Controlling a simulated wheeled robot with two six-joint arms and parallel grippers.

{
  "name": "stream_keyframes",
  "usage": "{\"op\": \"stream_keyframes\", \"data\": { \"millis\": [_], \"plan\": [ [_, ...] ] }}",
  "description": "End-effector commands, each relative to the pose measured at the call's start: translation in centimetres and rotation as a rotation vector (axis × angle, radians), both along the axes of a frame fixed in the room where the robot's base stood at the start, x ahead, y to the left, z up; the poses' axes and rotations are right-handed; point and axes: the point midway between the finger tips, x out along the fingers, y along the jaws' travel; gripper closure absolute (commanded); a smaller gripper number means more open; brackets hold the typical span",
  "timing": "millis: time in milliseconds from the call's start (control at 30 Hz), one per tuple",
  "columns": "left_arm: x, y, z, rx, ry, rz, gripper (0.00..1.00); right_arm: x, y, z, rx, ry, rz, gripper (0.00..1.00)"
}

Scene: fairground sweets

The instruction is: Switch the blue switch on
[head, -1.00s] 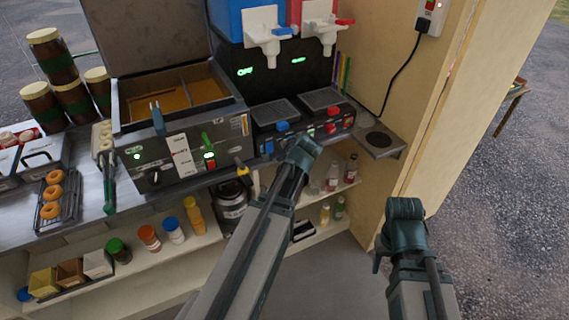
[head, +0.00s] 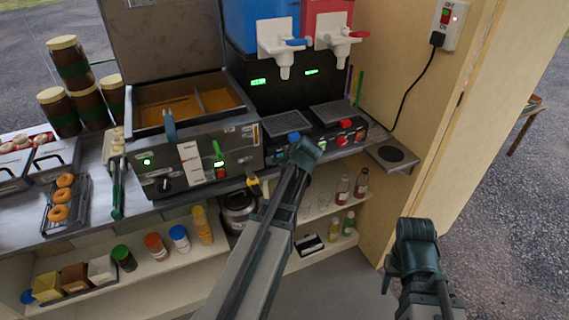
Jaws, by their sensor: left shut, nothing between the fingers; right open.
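The drinks machine has a blue tank (head: 250,25) and a red tank (head: 324,22). Its front panel carries a blue knob (head: 293,136) on the left half and red controls (head: 345,126) on the right half. My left gripper (head: 305,152) is shut and empty at the panel, just below the blue knob. It hides part of the left half, including the place of a lower blue control; I cannot tell whether it touches it. The green display (head: 258,82) under the blue tank is lit, its text too small to read surely. My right gripper (head: 413,240) is open, low at the right.
A fryer (head: 190,165) with green lights stands left of the machine. A small shelf plate (head: 392,158) juts out at right, below a wall socket (head: 450,22) with a hanging cable. Bottles (head: 342,190) stand on the shelf below the counter.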

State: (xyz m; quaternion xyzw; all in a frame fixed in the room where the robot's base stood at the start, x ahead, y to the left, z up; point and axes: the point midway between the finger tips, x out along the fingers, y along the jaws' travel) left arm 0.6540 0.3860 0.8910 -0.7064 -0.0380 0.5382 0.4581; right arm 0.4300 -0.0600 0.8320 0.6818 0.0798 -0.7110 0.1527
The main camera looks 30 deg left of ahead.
Motion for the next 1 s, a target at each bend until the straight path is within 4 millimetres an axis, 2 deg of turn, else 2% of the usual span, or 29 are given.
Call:
{"op": "stream_keyframes", "data": {
  "millis": [267,600,1000],
  "plan": [
    [0.0,0.0,0.2,0.001,-0.001,0.0,1.0,0.0,0.0,0.2,0.0,0.0,0.0,0.5],
    [0.1,0.1,1.7,0.003,-0.001,-0.001,1.0,0.0,0.0,1.7,0.0,0.0,0.0,0.5],
    [-0.1,0.0,1.7,0.003,-0.001,-0.001,1.0,0.0,0.0,1.7,0.0,0.0,0.0,0.5]
  ]
}}
